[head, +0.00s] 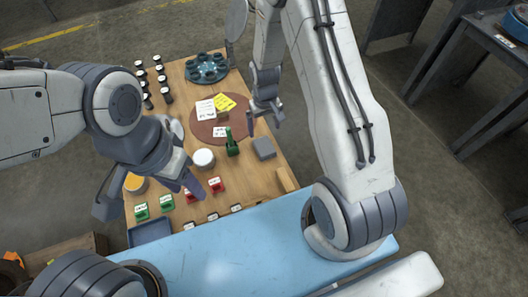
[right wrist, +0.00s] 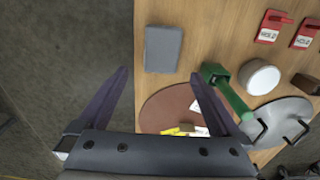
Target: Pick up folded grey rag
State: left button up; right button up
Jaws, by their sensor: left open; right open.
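The folded grey rag (head: 264,148) lies flat on the wooden table, near its right edge. It also shows in the right wrist view (right wrist: 163,49), close to the table edge and beyond the fingertips. My right gripper (head: 265,118) is open and empty above the table's right side, apart from the rag; its two fingers also show in the right wrist view (right wrist: 158,78). My left gripper (head: 150,201) is open and empty over the left front part of the table.
A green tool (head: 232,143) and a white round container (head: 204,159) stand left of the rag. A brown round mat (head: 205,133) holds paper notes. Red tags (head: 217,185), green tags (head: 167,202) and a blue tray (head: 150,232) lie nearer. Bare floor is to the right.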

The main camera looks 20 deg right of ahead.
aim_at(264, 145)
notch_tip(264, 145, down, 5)
jog(key=shift+f+b, duration=0.1)
jog(key=shift+b, duration=0.45)
notch_tip(264, 145, down, 5)
jog(key=shift+s+a+f+b, duration=0.1)
jog(key=shift+s+b, duration=0.05)
jog(key=shift+b, duration=0.7)
jog(key=c, duration=1.3)
jog(key=shift+r, duration=0.6)
jog(key=r, duration=0.1)
jog(key=r+p, duration=0.1)
jog(key=r, duration=0.2)
jog(key=shift+s+d+p, duration=0.2)
jog(key=shift+d+p, duration=0.05)
jog(key=shift+p, duration=0.15)
jog(key=s+d+r, duration=0.2)
jog(key=s+d+r+p, duration=0.1)
jog(key=s+d+r, duration=0.1)
jog(key=d, duration=0.1)
jog(key=s+d+r+p, duration=0.1)
jog(key=s+d+r, duration=0.1)
jog(key=s+d, duration=0.1)
jog(key=shift+s+d, duration=0.1)
jog(key=shift+d, duration=0.1)
